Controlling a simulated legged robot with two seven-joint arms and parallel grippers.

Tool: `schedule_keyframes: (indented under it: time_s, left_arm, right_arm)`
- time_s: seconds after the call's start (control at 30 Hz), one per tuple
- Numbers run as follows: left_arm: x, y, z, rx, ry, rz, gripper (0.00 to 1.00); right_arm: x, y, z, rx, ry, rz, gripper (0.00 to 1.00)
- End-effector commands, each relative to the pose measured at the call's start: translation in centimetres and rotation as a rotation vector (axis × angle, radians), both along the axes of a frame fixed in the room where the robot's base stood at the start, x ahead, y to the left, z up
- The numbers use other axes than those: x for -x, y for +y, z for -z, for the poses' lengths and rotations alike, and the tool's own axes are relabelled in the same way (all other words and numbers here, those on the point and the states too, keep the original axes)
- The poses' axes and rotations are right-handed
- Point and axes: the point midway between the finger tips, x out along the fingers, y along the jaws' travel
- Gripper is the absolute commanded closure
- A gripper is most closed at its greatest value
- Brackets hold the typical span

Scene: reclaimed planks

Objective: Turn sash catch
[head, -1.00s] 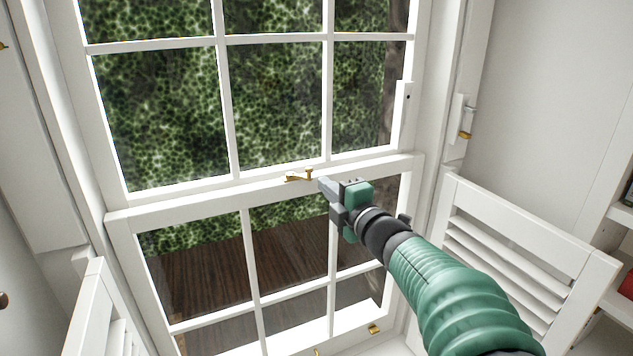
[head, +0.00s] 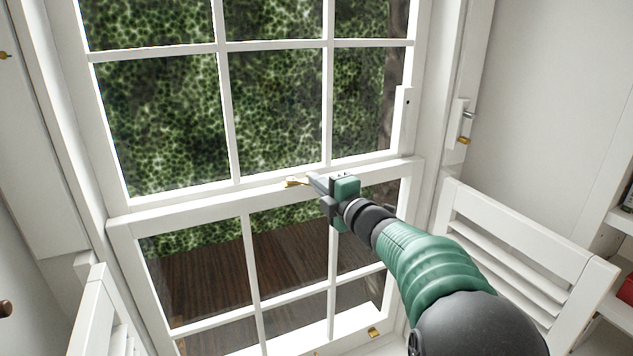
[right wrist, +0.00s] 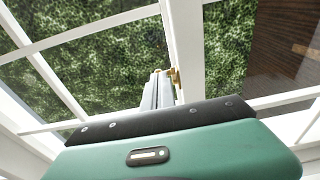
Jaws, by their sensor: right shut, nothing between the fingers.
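The brass sash catch (head: 293,182) sits on the meeting rail (head: 262,191) of the white sash window. In the right wrist view the catch (right wrist: 175,76) shows just past my fingertips, to their right. My right gripper (head: 313,180) is shut and empty, its fingertips at the right end of the catch and hiding part of it. In the right wrist view the closed fingers (right wrist: 158,82) point at the rail beside the catch. I cannot tell whether they touch it. My left gripper is not in view.
A brass fitting (head: 374,333) is on the lower sash's bottom rail. Another catch (head: 465,135) is on the right frame. Hedge and dark boards show behind the glass.

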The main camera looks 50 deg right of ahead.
Motion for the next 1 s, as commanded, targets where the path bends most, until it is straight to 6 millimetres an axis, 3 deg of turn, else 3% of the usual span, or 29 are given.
schedule_keyframes:
  time_s: [0.4, 0.77, 1.0]
  left_arm:
    - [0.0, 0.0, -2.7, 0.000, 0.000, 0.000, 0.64]
    - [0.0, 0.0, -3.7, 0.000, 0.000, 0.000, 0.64]
    - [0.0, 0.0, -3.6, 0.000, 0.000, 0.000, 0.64]
  right_arm:
    - [-0.7, -2.8, -0.1, -0.002, 0.005, -0.306, 1.00]
    - [-2.1, -5.0, 0.2, -0.002, 0.005, -0.630, 1.00]
    - [-2.4, -5.1, -0.1, -0.001, 0.001, -0.619, 1.00]
